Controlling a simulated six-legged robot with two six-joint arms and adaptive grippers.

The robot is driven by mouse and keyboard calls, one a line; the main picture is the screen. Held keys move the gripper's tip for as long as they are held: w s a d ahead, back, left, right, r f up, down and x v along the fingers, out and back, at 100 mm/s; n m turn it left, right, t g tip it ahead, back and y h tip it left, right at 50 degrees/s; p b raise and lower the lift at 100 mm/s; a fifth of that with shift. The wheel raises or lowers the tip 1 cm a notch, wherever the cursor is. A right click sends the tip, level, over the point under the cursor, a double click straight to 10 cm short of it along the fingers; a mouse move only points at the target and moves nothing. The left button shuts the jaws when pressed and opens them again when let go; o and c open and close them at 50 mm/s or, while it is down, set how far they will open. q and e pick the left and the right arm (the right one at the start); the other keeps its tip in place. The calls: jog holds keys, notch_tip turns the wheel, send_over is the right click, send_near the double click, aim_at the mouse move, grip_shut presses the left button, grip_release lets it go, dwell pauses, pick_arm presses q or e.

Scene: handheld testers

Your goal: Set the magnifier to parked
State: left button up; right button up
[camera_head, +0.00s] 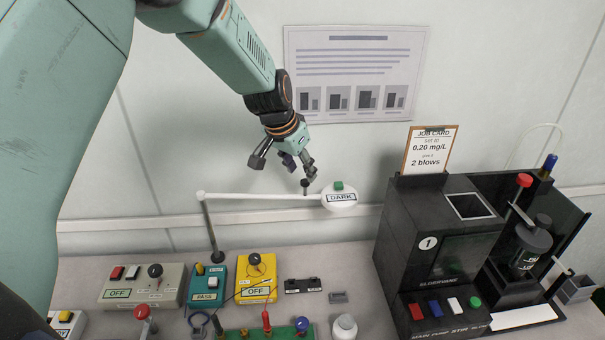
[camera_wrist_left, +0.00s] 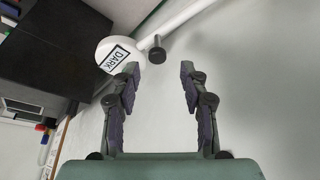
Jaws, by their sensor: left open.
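The magnifier has a white round head (camera_head: 341,196) labelled "DARK" with a green button on top. Its white arm (camera_head: 262,196) reaches left to a dark upright post (camera_head: 211,232). A dark knob (camera_head: 305,185) stands on the arm close to the head. My left gripper (camera_head: 288,168) is open and empty, just above and left of the knob. In the left wrist view, the knob (camera_wrist_left: 157,50) lies beyond the gap between the open fingertips (camera_wrist_left: 160,72), apart from both fingers. The "DARK" head (camera_wrist_left: 117,55) is at the left there. My right gripper is not in view.
A large black instrument (camera_head: 405,235) with a job card (camera_head: 430,150) stands at the right. A grey "OFF" box (camera_head: 140,288), a teal "PASS" box (camera_head: 207,284) and a yellow "OFF" box (camera_head: 256,281) sit below the magnifier arm. A white wall with a poster (camera_head: 355,72) is behind.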

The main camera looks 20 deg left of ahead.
pick_arm(q)
jog(key=v, duration=0.9)
jog(key=shift+s, duration=0.15)
